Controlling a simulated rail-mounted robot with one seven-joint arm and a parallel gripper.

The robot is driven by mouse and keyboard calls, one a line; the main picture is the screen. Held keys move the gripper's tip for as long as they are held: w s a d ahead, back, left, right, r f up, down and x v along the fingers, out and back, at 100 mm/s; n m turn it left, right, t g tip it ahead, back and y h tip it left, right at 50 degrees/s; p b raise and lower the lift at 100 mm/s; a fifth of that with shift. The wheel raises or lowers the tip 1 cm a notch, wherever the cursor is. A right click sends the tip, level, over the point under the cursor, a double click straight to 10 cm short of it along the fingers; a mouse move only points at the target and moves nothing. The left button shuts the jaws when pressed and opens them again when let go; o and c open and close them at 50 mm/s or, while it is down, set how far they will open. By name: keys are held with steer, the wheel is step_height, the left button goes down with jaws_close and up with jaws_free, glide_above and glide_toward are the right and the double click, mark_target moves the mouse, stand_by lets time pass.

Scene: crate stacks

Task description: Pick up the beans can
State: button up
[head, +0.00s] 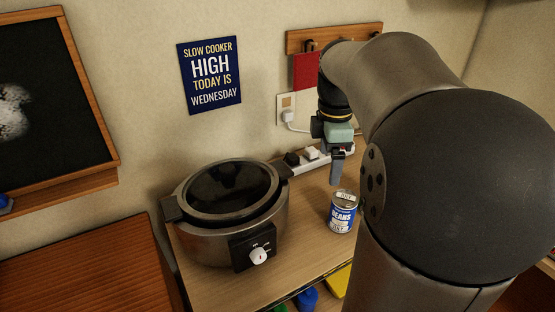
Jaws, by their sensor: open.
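The beans can (342,214) stands upright on the wooden counter, to the right of the slow cooker. My arm covers the counter to the right of the can.
A slow cooker (210,248) with a dark lid and white knob fills the counter's left. A power strip (308,162) with plugs lies along the wall behind my gripper. A blue sign (210,75) hangs above. Blue and yellow items (338,283) show below the counter's front edge.

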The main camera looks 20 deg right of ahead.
mark_target(344, 196)
steer(key=d+f+n+b, duration=0.2)
steer(key=d+n, duration=0.2)
steer(key=d, duration=0.3)
steer(key=f, duration=1.1)
steer(key=shift+w+f, duration=0.1)
steer(key=shift+w, duration=0.3)
steer(key=shift+s+f+p, duration=0.15)
steer(key=shift+f+p, duration=0.15)
steer(key=shift+f, duration=1.1)
steer(key=shift+s+f+p, duration=0.15)
steer(key=shift+f+p, duration=0.1)
steer(key=shift+f, duration=1.1)
steer(key=shift+c, duration=0.4)
steer(key=shift+r, duration=0.1)
steer(key=c, duration=1.3)
